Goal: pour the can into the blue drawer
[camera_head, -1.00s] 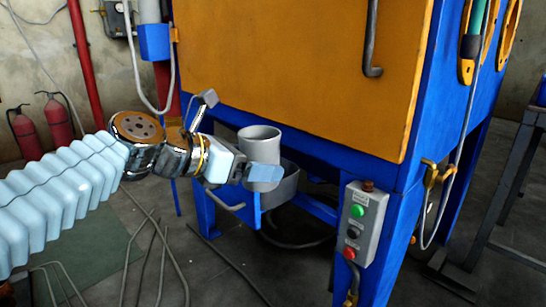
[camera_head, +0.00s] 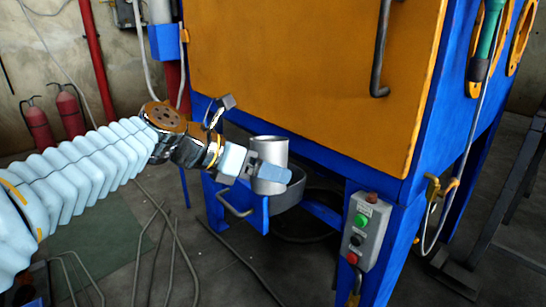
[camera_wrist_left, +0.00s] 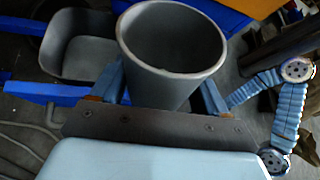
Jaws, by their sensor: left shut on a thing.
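My left gripper (camera_head: 262,171) is shut on a grey can (camera_head: 271,151), with a finger on either side of it. The can is tilted slightly in the head view. The wrist view shows the can (camera_wrist_left: 172,45) from above, its open mouth toward the camera and no contents to be made out. The drawer (camera_head: 290,197) is pulled out under the machine, with a blue front, a handle and a grey rounded bin. The can is above or in front of the bin in the head view. In the wrist view the bin (camera_wrist_left: 80,45) lies left of the can. My right gripper is out of view.
The blue machine with its large orange door (camera_head: 300,80) stands behind the drawer. A grey control box (camera_head: 360,228) with green and red buttons is on its front leg. Bent rods (camera_head: 170,240) lie on the floor, and red extinguishers (camera_head: 52,118) stand at the left.

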